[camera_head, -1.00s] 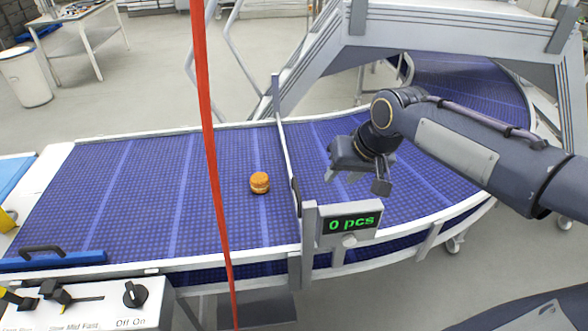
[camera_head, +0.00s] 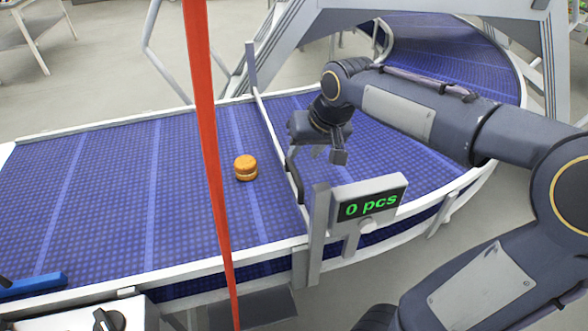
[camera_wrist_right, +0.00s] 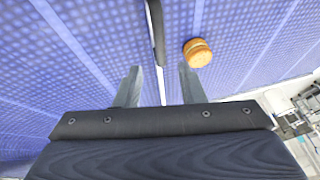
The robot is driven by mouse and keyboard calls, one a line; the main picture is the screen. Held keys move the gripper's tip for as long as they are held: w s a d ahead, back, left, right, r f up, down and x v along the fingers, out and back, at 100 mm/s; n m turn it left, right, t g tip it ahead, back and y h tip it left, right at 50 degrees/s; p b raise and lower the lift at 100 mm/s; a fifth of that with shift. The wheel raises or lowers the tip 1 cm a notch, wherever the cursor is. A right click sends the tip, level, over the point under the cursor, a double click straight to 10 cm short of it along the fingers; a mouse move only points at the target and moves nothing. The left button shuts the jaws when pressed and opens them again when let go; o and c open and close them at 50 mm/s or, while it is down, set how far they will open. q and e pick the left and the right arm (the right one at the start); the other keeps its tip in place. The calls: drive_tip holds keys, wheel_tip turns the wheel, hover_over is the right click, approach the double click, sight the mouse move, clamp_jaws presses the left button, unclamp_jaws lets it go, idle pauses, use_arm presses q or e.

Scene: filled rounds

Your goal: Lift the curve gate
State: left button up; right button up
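The curve gate (camera_head: 270,128) is a thin pale bar lying across the blue belt at the start of the curve, with a black handle (camera_head: 293,172) near its front end. It looks lowered. My right gripper (camera_head: 327,154) is open and empty, just to the right of the handle and above the belt. In the right wrist view, the gate's edge and dark handle (camera_wrist_right: 155,22) run between the two spread fingers (camera_wrist_right: 158,78); I see no contact. My left gripper is out of view.
A round orange-brown filled bun (camera_head: 245,167) sits on the belt left of the gate. A counter reading "0 pcs" (camera_head: 370,205) stands at the belt's front edge. A red strip (camera_head: 203,120) hangs across the view. A grey frame (camera_head: 300,45) rises behind the belt.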

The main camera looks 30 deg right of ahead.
sight(293, 168)
drive_tip(key=x, duration=0.7)
drive_tip(key=shift+w, duration=0.1)
drive_tip(key=shift+c, duration=0.2)
clamp_jaws()
